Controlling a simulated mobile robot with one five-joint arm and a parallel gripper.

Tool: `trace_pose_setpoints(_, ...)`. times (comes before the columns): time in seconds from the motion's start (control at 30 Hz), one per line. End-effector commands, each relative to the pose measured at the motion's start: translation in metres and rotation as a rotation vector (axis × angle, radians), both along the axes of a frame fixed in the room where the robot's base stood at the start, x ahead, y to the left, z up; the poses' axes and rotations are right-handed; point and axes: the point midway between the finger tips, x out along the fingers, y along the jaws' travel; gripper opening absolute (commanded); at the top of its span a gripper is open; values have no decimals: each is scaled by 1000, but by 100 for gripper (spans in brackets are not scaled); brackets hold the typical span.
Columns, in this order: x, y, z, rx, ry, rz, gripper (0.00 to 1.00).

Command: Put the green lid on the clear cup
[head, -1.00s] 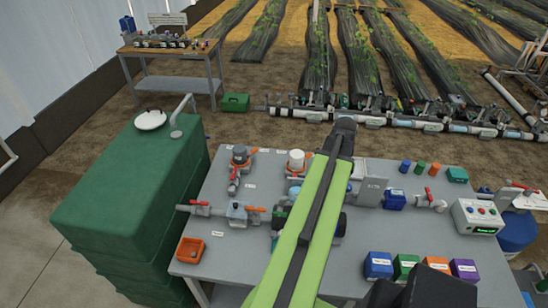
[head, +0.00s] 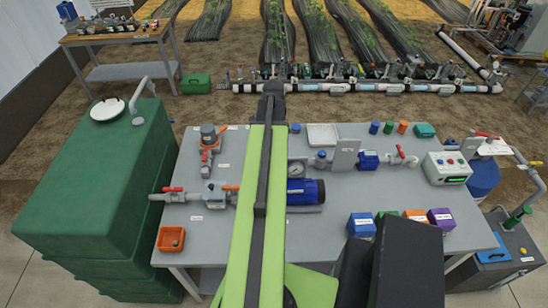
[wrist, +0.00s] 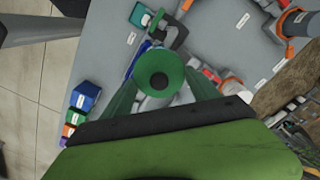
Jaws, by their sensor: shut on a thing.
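The green lid (wrist: 160,66), round with a dark centre, shows in the middle of the wrist view. My gripper (wrist: 162,80) is shut on it, with one green finger on each side. In the head view my arm stretches away over the bench, and the gripper and lid cannot be made out there. I cannot make out the clear cup in either view; my arm hides part of the bench.
The grey bench (head: 335,245) holds a blue motor (head: 305,192), valves, an orange tray (head: 171,239), a control box (head: 447,167) and several coloured blocks (head: 361,225) at the front right. A green tank (head: 95,190) stands left of the bench.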

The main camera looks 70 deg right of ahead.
Motion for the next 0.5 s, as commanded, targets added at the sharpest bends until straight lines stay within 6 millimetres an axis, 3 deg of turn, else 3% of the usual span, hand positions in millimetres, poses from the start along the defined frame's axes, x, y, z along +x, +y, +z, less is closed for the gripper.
trace_pose_setpoints(0.17, 1, 0, -6, 0, 0, -1, 30)
trace_pose_setpoints(0.4, 0, 0, -44, 0, 0, -1, 30)
trace_pose_setpoints(0.5, 0, 0, -41, 0, 0, -1, 30)
